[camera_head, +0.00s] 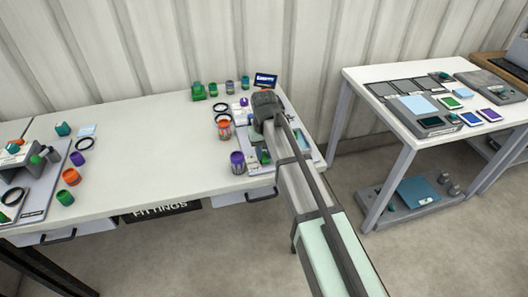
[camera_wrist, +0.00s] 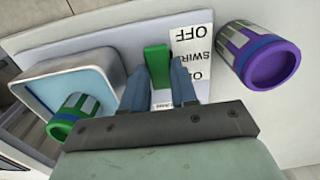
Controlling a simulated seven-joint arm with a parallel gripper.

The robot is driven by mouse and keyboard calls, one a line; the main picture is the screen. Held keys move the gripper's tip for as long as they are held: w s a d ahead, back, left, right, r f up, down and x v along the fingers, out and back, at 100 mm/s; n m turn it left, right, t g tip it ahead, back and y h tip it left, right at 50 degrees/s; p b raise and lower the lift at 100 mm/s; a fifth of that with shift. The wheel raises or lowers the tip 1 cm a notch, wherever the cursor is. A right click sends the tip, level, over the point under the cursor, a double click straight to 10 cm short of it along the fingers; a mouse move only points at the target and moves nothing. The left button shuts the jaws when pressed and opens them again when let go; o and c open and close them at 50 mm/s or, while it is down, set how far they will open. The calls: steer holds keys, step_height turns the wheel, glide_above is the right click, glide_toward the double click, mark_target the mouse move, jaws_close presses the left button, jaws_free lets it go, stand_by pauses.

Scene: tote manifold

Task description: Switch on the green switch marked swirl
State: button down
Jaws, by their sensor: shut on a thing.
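The green switch (camera_wrist: 157,58) is in the upper middle of the wrist view, on a pale panel. A white label (camera_wrist: 196,65) beside it reads OFF, SWIRL and ON, with OFF at the far end in this view. My gripper (camera_wrist: 159,78) is shut on the green switch, with one blue-grey finger on each side. The switch's lower part is partly hidden between the fingers, and I cannot tell its position for sure. In the head view my arm reaches over the right end of the white table, and its wrist hides the fingertips.
In the wrist view a purple ribbed cap (camera_wrist: 262,55) stands right of the label. A green ribbed cap (camera_wrist: 72,115) and a blue-topped tray (camera_wrist: 75,85) lie left. In the head view an orange jar (camera_head: 224,129) and purple jar (camera_head: 237,162) stand left of my arm.

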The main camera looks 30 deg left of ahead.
steer(key=shift+w+a+g+h, duration=0.25)
steer(key=shift+w+g+h, duration=0.05)
steer(key=shift+g+h, duration=0.5)
steer(key=c, duration=0.9)
jaws_free()
steer(key=r, duration=0.4)
steer(key=w+a+r, duration=0.1)
steer(key=r, duration=0.6)
steer(key=shift+w+a+r, duration=0.35)
steer(key=shift+a, duration=0.05)
steer(key=shift+w, duration=0.1)
